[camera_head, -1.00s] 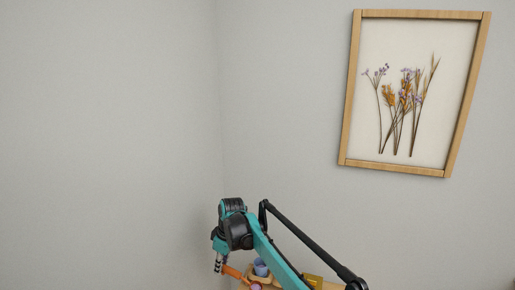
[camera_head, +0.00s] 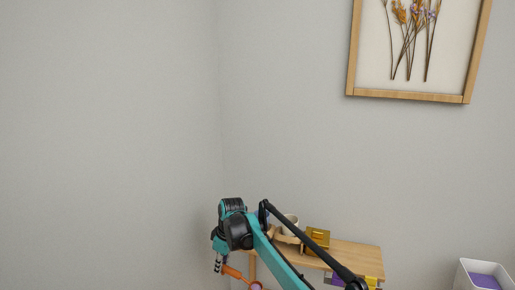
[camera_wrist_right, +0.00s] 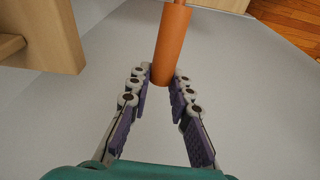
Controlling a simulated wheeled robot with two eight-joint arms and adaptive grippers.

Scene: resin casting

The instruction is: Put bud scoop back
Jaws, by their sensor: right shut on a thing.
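The bud scoop (camera_head: 233,272) has an orange handle and shows low in the head view, with a ring-like orange end around something purple at the bottom edge. In the right wrist view its orange handle (camera_wrist_right: 172,42) runs up and out of the picture, so its far end is hidden there. My right gripper (camera_head: 218,264) is shut on the handle's end, and its purple-padded fingers (camera_wrist_right: 161,76) flank it in the wrist view. The scoop is held in the air in front of the wooden shelf table (camera_head: 352,256). My left gripper is not in view.
A gold box (camera_head: 318,237) and a pale cup (camera_head: 291,222) stand on the wooden table, partly behind my right arm. A white bin with purple contents (camera_head: 470,277) is at the lower right. A framed flower picture (camera_head: 410,94) hangs on the wall.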

